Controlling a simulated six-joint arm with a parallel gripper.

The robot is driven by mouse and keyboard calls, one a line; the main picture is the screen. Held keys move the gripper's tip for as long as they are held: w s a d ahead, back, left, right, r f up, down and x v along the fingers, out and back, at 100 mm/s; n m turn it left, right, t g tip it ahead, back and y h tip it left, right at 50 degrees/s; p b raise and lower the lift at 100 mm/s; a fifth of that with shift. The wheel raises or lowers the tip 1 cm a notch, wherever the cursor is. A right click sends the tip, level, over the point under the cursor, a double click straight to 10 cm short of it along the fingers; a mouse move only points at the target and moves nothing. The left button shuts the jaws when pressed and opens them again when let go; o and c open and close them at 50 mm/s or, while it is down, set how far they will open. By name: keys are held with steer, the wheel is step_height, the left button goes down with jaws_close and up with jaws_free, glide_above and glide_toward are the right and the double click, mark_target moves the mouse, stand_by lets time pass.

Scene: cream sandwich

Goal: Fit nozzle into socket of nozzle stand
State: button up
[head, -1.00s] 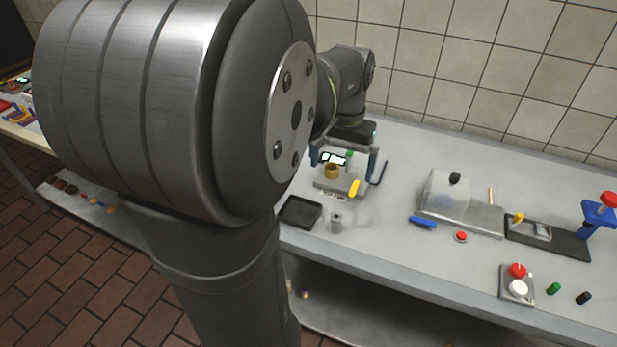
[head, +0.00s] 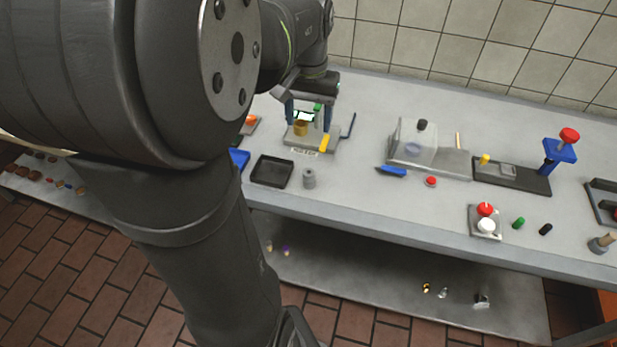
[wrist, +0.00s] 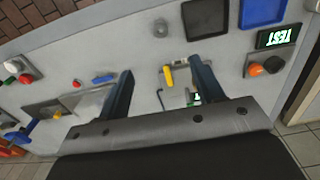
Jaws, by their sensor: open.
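My gripper (head: 308,126) is open and empty. It hangs over a grey scale-like device (head: 317,144) with a brass cup (head: 300,128) and a yellow handle (head: 324,143). In the wrist view my gripper (wrist: 161,70) shows its two blue fingers spread apart, nothing between them held. A small silver cone (head: 443,292), perhaps the nozzle, is on the lower shelf, far from my gripper. A small grey cylinder with a hole in its top (head: 309,179) stands at the bench's front edge and may be the nozzle stand; I cannot tell for sure.
A black tray (head: 272,171) lies left of the cylinder, with a blue tray (head: 238,159) beyond. A clear-covered machine (head: 413,145), a blue press (head: 560,151) and a red-and-white button box (head: 485,221) stand to the right. The front middle is fairly clear.

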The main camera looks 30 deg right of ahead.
steer(key=shift+c, duration=0.3)
steer(key=m, duration=0.6)
glide_above(310, 172)
step_height(310, 172, down, 13)
steer(key=shift+w+r, duration=0.1)
steer(key=shift+f, duration=2.7)
steer(key=shift+c, duration=0.2)
steer(key=c, duration=1.1)
